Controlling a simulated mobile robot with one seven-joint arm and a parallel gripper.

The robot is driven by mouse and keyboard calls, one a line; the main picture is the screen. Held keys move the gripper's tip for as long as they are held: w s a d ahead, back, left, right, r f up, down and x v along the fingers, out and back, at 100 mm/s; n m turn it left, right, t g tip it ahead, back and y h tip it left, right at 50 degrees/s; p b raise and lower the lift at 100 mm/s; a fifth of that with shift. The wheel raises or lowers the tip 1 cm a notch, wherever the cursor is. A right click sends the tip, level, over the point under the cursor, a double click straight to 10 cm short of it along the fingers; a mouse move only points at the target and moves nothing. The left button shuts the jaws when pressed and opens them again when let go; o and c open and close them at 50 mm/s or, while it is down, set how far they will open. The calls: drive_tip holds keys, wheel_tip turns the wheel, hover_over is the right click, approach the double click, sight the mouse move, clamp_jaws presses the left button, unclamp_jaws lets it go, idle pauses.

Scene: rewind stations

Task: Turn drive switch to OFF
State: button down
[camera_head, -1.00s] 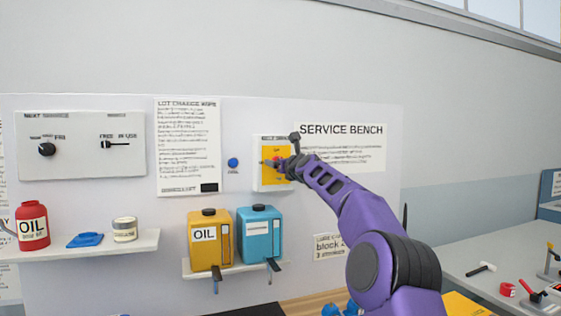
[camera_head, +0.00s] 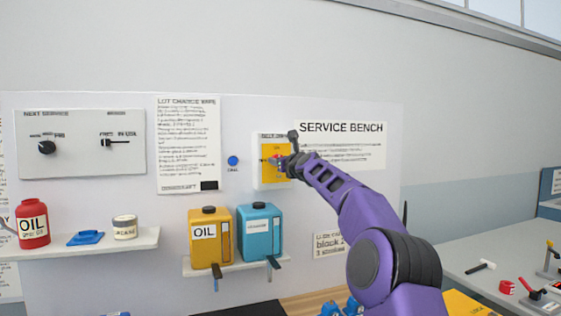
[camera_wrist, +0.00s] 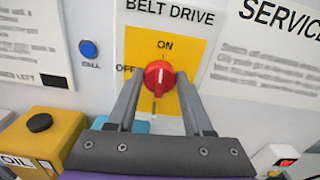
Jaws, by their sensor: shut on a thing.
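The drive switch is a red rotary knob (camera_wrist: 159,75) on a yellow plate (camera_wrist: 190,48) headed BELT DRIVE. ON is printed above the knob and OFF to its left. The knob's raised bar stands nearly upright, toward ON. My gripper (camera_wrist: 160,86) has one finger on each side of the knob and is shut on it. In the head view my gripper (camera_head: 283,163) is at the yellow plate (camera_head: 268,150) on the wall panel and hides most of the knob.
A blue call button (camera_wrist: 89,50) is left of the plate. Yellow (camera_head: 210,250) and blue (camera_head: 259,246) oil cans stand on a shelf below. A SERVICE BENCH sign (camera_head: 350,150) hangs to the right. The wall above is clear.

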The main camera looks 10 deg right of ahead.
drive_tip(key=n, duration=0.8)
drive_tip(key=shift+a+f+n, duration=0.1)
drive_tip(key=shift+n, duration=0.2)
drive_tip(key=shift+a+f+n+b, duration=0.1)
drive_tip(key=shift+n+b, duration=0.3)
drive_tip(key=shift+n, duration=1.65)
drive_tip(key=shift+f+n+b, duration=0.1)
drive_tip(key=shift+n+b, duration=0.25)
drive_tip(key=shift+n, duration=1.7)
drive_tip(key=shift+c, duration=1.5)
unclamp_jaws()
